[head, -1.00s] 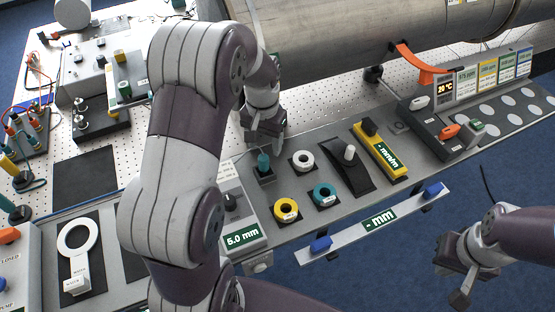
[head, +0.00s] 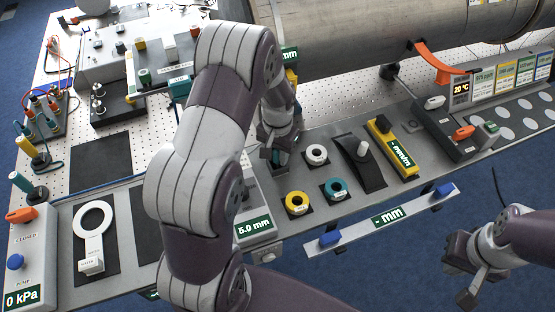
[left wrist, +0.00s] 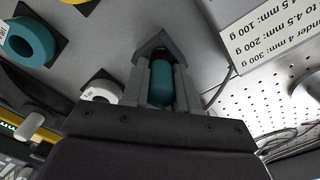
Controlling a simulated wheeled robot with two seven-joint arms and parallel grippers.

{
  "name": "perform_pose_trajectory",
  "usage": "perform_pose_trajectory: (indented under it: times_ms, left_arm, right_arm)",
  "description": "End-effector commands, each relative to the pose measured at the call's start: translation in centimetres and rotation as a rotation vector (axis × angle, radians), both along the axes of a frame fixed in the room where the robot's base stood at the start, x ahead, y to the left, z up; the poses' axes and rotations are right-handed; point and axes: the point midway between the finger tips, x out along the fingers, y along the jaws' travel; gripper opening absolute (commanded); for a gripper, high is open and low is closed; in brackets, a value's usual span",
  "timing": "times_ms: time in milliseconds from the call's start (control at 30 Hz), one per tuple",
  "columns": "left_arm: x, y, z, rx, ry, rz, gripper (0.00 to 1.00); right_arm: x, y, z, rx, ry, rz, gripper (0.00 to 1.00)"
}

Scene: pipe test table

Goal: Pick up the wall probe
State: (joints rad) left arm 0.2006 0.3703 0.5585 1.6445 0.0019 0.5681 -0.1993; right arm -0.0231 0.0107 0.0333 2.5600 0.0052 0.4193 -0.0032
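The wall probe, a teal-capped cylinder, stands upright at its dark holder; it shows clearly in the left wrist view (left wrist: 162,82). My left gripper (head: 276,154) is low over the console at the probe. In the left wrist view its two fingers (left wrist: 161,88) flank the teal body closely, with no clear gap on either side. In the head view the gripper hides most of the probe. My right gripper (head: 470,268) is open and empty, off the console's front edge at lower right.
Beside the probe are a white ring (head: 316,154), a yellow ring (head: 297,203), a teal ring (head: 336,188) and the 5.0 mm display (head: 254,226). A black stand (head: 362,165) and a yellow meter (head: 394,146) are further right. The large pipe (head: 350,30) lies behind.

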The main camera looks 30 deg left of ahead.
Motion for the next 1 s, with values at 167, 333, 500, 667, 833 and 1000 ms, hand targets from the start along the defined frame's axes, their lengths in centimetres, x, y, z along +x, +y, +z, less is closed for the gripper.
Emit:
perform_pose_trajectory:
  times_ms: [167,333,500,667,833,1000]
  left_arm:
    - [0.0,0.0,0.0,0.0,0.0,0.0,0.0]
    - [0.1,0.0,0.9,0.001,-0.003,0.0,0.0]
    - [0.1,0.0,3.8,0.001,-0.005,0.0,0.0]
    - [-1.8,-3.0,6.0,0.0,-0.005,-0.005,0.0]
    - [-4.2,-6.7,8.6,0.0,-0.004,-0.006,0.0]
    - [-5.8,-9.1,10.3,0.0,-0.001,-0.003,0.0]
  right_arm:
    - [0.0,0.0,0.0,0.0,0.0,0.0,0.0]
    - [0.0,0.0,-0.4,0.0,0.0,0.0,0.0]
    - [0.0,0.0,-1.2,0.0,0.0,0.0,0.0]
    - [0.0,0.0,-2.0,0.0,0.0,0.0,0.0]
    - [0.0,0.0,-2.8,0.0,0.0,0.0,0.0]
    - [0.0,0.0,-3.2,0.0,0.0,0.0,0.0]
